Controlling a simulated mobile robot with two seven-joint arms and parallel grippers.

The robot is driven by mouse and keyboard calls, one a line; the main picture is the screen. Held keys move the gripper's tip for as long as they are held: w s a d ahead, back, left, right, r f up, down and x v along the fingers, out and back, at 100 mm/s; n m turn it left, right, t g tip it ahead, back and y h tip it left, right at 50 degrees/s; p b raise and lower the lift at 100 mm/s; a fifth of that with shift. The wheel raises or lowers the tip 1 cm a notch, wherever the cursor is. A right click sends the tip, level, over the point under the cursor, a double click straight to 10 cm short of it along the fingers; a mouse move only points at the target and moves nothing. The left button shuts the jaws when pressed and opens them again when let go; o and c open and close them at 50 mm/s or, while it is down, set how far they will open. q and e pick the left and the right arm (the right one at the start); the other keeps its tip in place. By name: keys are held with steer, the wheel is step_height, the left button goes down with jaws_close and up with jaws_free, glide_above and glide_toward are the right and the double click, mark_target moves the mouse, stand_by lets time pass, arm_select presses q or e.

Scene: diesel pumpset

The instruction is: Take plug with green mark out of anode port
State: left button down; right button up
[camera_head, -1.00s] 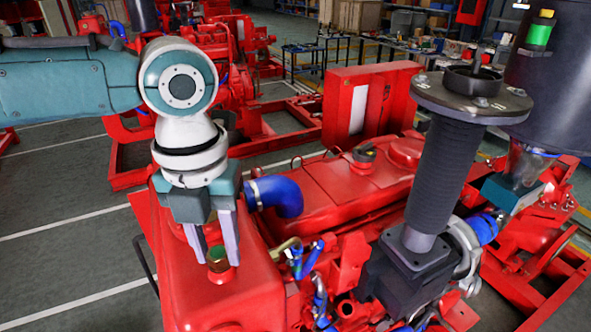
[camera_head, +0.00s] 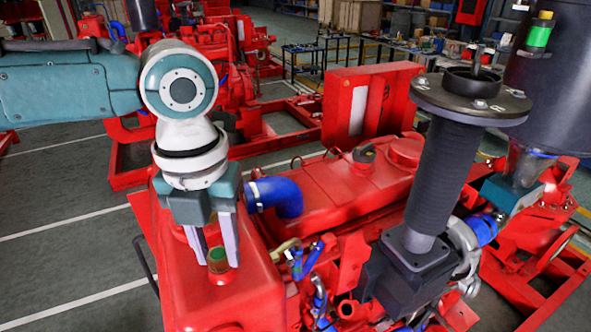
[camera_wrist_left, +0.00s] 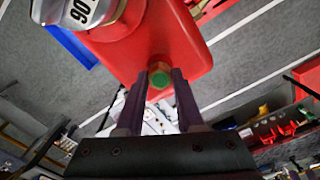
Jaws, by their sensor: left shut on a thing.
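The plug with the green mark (camera_head: 217,255) sits upright on the top of a red tank (camera_head: 245,300) in the head view, with a brass-coloured body below its green top. My left gripper (camera_head: 219,262) comes down from above and its two fingers are shut on the plug from both sides. In the left wrist view the green-topped plug (camera_wrist_left: 160,79) lies between the fingertips (camera_wrist_left: 163,76), against the red tank (camera_wrist_left: 150,45). The port under the plug is hidden. My right gripper is not in view.
A blue hose (camera_head: 277,196) stands close right of my left gripper. Further right are a black ribbed column (camera_head: 440,170) with a round flange and a dark cylinder (camera_head: 545,90). A grey cap marked 90 (camera_wrist_left: 82,10) shows in the left wrist view. Grey floor is clear at left.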

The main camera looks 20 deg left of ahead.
arm_select(q)
steer(key=n, duration=0.5)
steer(key=shift+n, duration=0.4)
steer(key=shift+r+n+p, duration=0.25)
steer(key=shift+n+p, duration=0.5)
steer(key=shift+n, duration=0.55)
steer(key=shift+f+n+p, duration=0.2)
steer(key=shift+n+p, duration=0.1)
steer(key=shift+n, duration=0.1)
steer(key=c, duration=1.1)
jaws_free()
jaws_close()
